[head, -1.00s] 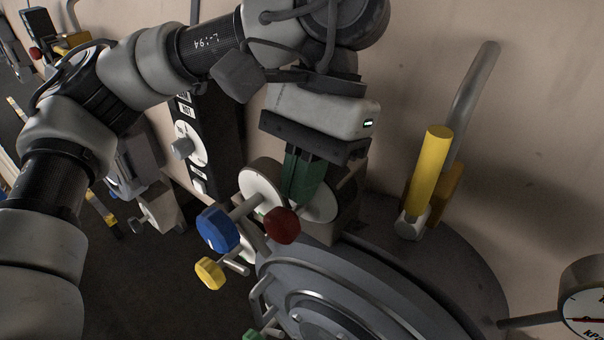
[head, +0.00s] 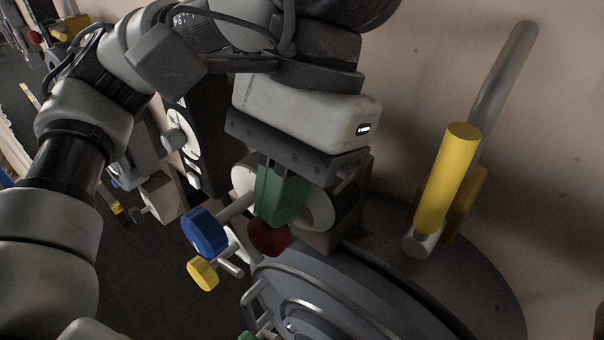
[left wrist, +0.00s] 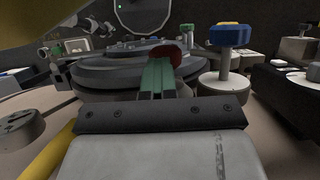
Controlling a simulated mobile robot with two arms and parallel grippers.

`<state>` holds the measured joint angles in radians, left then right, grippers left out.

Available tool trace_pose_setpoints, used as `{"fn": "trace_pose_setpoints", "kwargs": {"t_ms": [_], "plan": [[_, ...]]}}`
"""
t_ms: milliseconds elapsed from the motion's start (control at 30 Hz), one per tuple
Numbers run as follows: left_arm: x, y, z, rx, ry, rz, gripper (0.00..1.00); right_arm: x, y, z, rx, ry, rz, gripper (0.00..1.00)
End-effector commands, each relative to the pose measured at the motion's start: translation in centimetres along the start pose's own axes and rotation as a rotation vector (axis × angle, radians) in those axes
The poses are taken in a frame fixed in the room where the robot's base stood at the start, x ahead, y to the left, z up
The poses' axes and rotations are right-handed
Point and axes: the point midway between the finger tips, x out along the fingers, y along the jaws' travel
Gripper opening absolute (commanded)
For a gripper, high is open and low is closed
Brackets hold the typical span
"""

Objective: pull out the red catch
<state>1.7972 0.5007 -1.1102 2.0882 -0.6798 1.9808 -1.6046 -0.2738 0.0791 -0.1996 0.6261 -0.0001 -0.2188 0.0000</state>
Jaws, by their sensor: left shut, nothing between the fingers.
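The red catch (head: 268,238) is a dark red round knob above the round grey lid, right of the blue knob. My left gripper (head: 280,212) has green fingers that are shut and empty. Its fingertips overlap the top of the red knob in the head view; I cannot tell whether they touch it. In the left wrist view the red knob (left wrist: 168,56) shows just beyond the green fingertips (left wrist: 160,72), partly hidden by them. The shaft of the red knob is hidden. My right gripper is not in view.
A blue knob (head: 204,233) on a rod and a yellow knob (head: 202,273) stand left of the red one. The round grey lid (head: 330,300) lies below. A yellow handle (head: 447,180) stands at the right, near the wall. A black panel with dials (head: 192,150) is behind.

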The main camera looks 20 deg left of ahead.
Motion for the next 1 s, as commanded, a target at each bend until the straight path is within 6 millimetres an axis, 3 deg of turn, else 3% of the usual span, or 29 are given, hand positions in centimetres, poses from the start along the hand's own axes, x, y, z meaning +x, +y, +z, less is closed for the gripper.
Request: {"fn": "trace_pose_setpoints", "kwargs": {"t_ms": [100, 267, 700, 1000], "plan": [[0.7, -0.1, -0.3, -0.001, -0.008, -0.011, 0.0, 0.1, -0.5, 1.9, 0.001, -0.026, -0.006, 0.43], [-0.4, 0.0, -0.3, -0.002, -0.005, -0.012, 0.0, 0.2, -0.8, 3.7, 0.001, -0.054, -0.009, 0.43], [-9.0, 0.5, 0.4, -0.009, 0.011, -0.002, 0.0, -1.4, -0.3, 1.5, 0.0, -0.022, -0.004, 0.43], [-10.8, 0.6, 0.4, -0.006, 0.011, 0.0, 0.0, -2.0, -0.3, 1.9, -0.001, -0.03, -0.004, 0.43]]}}
